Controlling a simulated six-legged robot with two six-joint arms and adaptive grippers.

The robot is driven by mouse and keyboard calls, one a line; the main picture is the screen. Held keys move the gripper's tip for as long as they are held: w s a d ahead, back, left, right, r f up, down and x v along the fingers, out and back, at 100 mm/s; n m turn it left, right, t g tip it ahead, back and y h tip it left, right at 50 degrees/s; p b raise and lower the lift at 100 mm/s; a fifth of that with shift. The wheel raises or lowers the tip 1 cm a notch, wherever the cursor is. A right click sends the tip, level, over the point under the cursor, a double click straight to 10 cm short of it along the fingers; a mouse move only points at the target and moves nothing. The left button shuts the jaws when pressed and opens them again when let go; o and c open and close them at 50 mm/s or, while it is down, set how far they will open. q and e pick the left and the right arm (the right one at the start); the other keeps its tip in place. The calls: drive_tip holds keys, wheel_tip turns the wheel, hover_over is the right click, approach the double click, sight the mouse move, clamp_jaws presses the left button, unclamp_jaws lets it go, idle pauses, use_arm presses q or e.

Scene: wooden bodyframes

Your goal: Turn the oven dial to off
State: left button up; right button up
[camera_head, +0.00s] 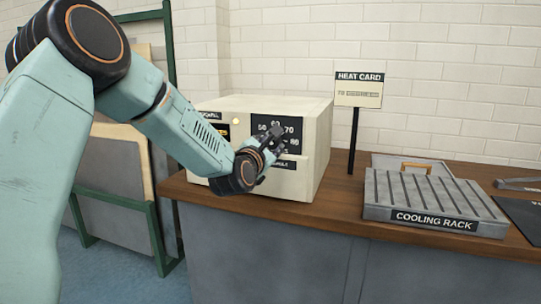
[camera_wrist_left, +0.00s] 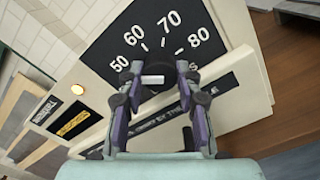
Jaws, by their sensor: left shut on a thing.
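The oven (camera_head: 312,150) is a cream box on the wooden counter. Its black dial panel (camera_wrist_left: 190,22) carries the numbers 50, 60, 70 and 80 around the dial. In the left wrist view the dial (camera_wrist_left: 152,80) is dark with a pale bar mark, between the fingertips of my left gripper (camera_wrist_left: 155,76). My left gripper also shows in the head view (camera_head: 272,138), in front of the panel and hiding most of the dial. It is shut on the dial. The word for off is not readable in either view. My right gripper is not in view.
A lit amber lamp (camera_wrist_left: 77,89) is on the oven front. A heat card sign (camera_head: 358,90) stands on a post right of the oven. A grey cooling rack (camera_head: 430,196) lies further right on the counter (camera_head: 345,215). A green frame (camera_head: 160,215) with boards stands at left.

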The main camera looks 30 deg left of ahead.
use_arm(q)
drive_tip(key=n+b, duration=0.3)
drive_tip(key=n, duration=0.1)
drive_tip(key=shift+n+b, duration=0.3)
drive_tip(key=shift+b, duration=0.05)
drive_tip(key=shift+r+n+b, duration=0.15)
drive_tip(key=shift+n+b, duration=1)
drive_tip(key=shift+n, duration=0.25)
drive_tip(key=o, duration=1.2)
drive_tip(key=shift+c, duration=0.2)
drive_tip(key=v, duration=0.7)
drive_tip(key=shift+s, duration=0.25)
